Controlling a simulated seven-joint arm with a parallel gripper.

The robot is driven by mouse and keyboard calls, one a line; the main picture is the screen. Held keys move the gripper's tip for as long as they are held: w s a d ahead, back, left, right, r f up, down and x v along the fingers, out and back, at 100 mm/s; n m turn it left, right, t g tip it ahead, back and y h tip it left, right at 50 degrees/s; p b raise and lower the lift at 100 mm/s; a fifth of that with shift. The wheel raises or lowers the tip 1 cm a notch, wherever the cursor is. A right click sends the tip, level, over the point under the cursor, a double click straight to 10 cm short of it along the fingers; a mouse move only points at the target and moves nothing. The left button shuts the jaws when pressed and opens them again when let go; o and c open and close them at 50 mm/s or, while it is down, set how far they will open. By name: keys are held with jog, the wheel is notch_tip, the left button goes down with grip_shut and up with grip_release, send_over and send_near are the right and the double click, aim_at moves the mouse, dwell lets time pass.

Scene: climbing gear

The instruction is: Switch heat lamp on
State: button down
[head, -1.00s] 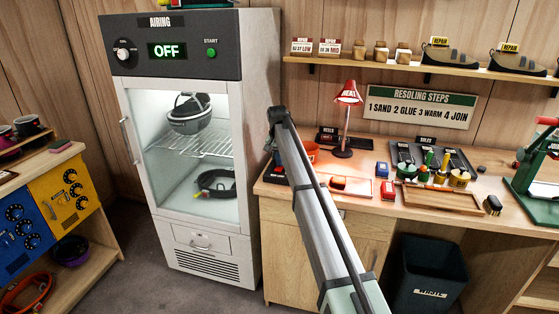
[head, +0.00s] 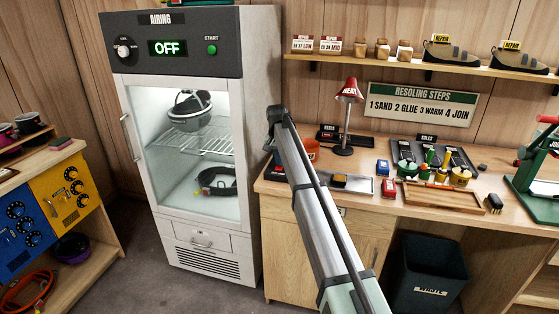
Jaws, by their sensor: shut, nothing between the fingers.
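The red heat lamp (head: 349,91), marked HEAT, stands on the wooden workbench (head: 420,203) on a thin stem with a round base. Its shade is dark red and no warm glow falls on the bench. I cannot make out which part is its switch. My arm crosses the middle of the view and bends near the bench's left end. My gripper itself does not show; the arm's end is hidden behind its own links.
Left of the bench stands a white airing cabinet (head: 262,130) reading OFF. A blue item (head: 382,168), a red item (head: 388,188), and a tray with pots and brushes (head: 440,160) crowd the bench right of the lamp. A shelf of shoes (head: 420,66) hangs above.

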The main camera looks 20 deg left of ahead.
notch_tip(320, 180, up, 14)
jog(key=s, duration=0.2)
dwell(0.4)
jog(key=shift+f, duration=0.1)
jog(key=shift+w, duration=0.6)
send_near(278, 169)
jog(key=w+f, duration=0.1)
jog(key=f, duration=0.1)
jog(key=w+f, duration=0.3)
jog(key=f, duration=0.1)
jog(key=shift+w+f, duration=0.1)
jog(key=shift+w, duration=0.3)
jog(key=shift+w+f, duration=0.1)
jog(key=shift+f, duration=0.25)
jog(key=shift+d, duration=0.1)
